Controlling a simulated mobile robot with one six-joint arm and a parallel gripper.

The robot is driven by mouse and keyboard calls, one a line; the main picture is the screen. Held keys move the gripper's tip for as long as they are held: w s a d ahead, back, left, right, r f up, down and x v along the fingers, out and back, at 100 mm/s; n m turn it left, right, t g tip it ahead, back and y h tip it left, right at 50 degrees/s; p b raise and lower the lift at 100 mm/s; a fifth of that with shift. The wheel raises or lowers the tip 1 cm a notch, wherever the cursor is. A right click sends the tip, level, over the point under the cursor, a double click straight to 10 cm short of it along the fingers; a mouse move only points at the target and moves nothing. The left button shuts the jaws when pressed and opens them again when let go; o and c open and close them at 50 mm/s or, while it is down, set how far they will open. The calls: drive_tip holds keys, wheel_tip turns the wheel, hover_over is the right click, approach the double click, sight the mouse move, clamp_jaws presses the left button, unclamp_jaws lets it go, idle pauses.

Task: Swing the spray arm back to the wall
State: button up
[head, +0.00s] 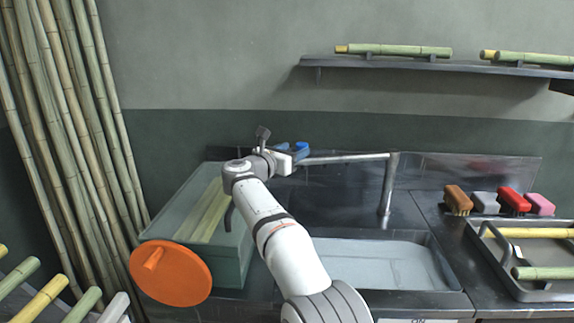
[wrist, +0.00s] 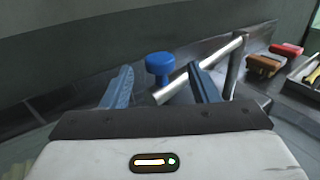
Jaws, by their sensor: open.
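The spray arm (head: 345,158) is a metal pipe reaching left from an upright post (head: 388,185) behind the sink. It stands out along the dark back wall strip. Its free end is partly hidden by my gripper (head: 293,152) in the head view. In the wrist view the spray arm (wrist: 205,68) runs from the post at upper right down toward a blue knob (wrist: 159,66). The knob sits between the two blue fingers of my open gripper (wrist: 157,80), with gaps on both sides. I cannot tell the knob's depth relative to the fingertips.
A sink basin (head: 375,262) lies below the spray arm. A greenish tank (head: 232,262) with cane pieces and an orange disc (head: 185,280) stand left. Brushes (head: 512,199) and a tray (head: 488,262) lie right. A wall shelf (head: 430,66) holds canes.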

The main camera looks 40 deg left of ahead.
drive_tip(key=shift+s+d, duration=0.2)
drive_tip(key=shift+s, duration=1)
